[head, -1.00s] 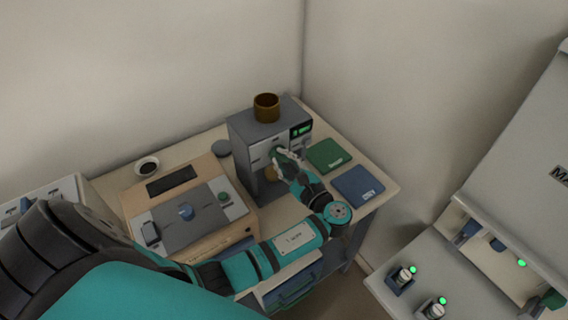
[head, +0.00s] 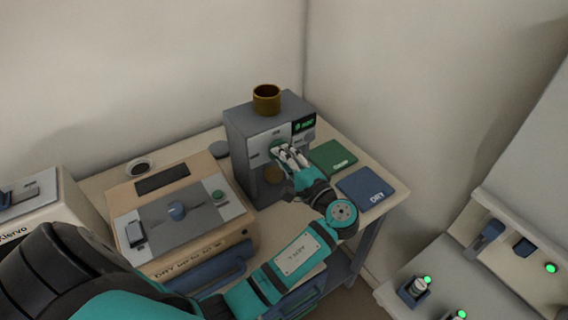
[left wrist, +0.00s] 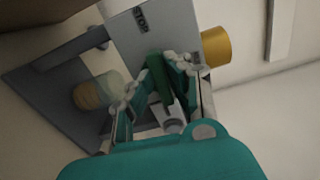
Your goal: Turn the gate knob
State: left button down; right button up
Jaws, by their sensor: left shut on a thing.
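The grey machine (head: 240,128) stands at the back of the table, with a light front panel and a lit green display (head: 304,126). The gate knob (head: 276,142) is a green piece on that panel, mostly covered by my fingers in the head view. In the left wrist view the knob (left wrist: 157,72) shows as a green bar between the two fingers. My left gripper (head: 285,154) is shut on it; it also shows in the left wrist view (left wrist: 156,88). The panel carries the word STOP. My right gripper is not in view.
A brown cup (head: 267,99) stands on the machine. A green mat (head: 332,157) and a blue mat (head: 366,188) lie to its right. A tan box with a grey top (head: 150,213) stands left of it. A small round dish (head: 139,167) lies behind the box.

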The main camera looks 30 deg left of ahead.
pick_arm(q)
jog(key=shift+f+n+b, duration=0.1)
jog(key=shift+n+b, duration=0.25)
jog(key=shift+n, duration=0.05)
jog(key=c, duration=1.3)
grip_release()
jog(key=v, duration=0.7)
jog(key=shift+d, duration=0.3)
